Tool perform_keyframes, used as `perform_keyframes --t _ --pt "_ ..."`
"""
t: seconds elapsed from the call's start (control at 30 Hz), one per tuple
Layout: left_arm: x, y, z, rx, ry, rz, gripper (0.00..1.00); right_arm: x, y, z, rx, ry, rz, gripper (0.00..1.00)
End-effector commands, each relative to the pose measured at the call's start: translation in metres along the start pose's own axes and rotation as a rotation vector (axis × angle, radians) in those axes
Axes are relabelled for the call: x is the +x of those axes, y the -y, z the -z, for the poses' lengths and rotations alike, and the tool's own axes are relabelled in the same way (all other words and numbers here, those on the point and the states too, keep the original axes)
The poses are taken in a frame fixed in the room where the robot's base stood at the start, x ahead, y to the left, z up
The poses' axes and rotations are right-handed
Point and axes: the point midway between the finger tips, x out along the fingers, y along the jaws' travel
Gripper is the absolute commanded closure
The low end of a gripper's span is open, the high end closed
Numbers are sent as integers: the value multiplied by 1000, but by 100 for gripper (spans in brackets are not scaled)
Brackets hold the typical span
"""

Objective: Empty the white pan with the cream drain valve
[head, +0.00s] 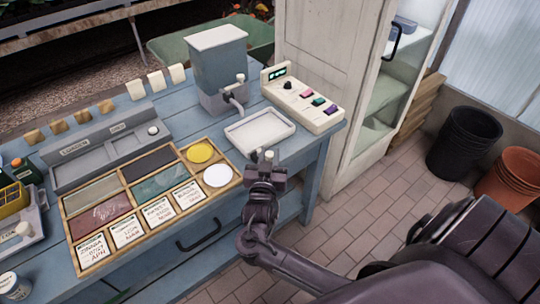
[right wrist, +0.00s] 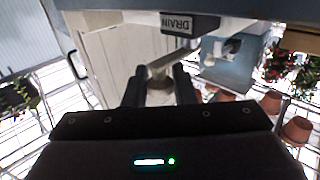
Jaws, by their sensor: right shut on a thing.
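The white pan (head: 282,122) sits on the blue bench below the spout of a grey-blue tank; whether it holds liquid I cannot tell. My right gripper (head: 265,168) is at the bench's front edge, just in front of the pan. In the right wrist view its two fingers (right wrist: 158,88) are shut on the cream drain valve (right wrist: 161,62), below a dark tag reading "DRAIN" (right wrist: 179,23). In the head view the valve is mostly hidden by the gripper. My left gripper is not in view.
The tank (head: 217,70) stands behind the pan, and a cream control box (head: 303,100) with coloured buttons is to its right. A wooden tray of labelled tiles (head: 150,200) lies to the left. Black (head: 465,140) and orange (head: 512,178) pots stand on the floor at right.

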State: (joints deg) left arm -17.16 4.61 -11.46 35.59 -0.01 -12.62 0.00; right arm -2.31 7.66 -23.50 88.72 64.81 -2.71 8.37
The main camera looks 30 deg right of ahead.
Motion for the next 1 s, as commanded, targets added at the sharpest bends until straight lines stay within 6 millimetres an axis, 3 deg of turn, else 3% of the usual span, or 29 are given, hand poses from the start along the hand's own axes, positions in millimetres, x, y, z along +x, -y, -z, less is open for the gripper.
perform_keyframes --t 0.07,0.1,0.23,0.57,1.0 --pt "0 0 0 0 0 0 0 0 0 -1 0 2 0 99" --pt "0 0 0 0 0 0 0 0 0 -1 0 3 1 72" --pt "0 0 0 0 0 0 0 0 0 -1 1 2 1 56" --pt "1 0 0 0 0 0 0 -5 0 -1 2 3 1 56" --pt "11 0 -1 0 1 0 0 -70 0 -2 2 4 1 56"
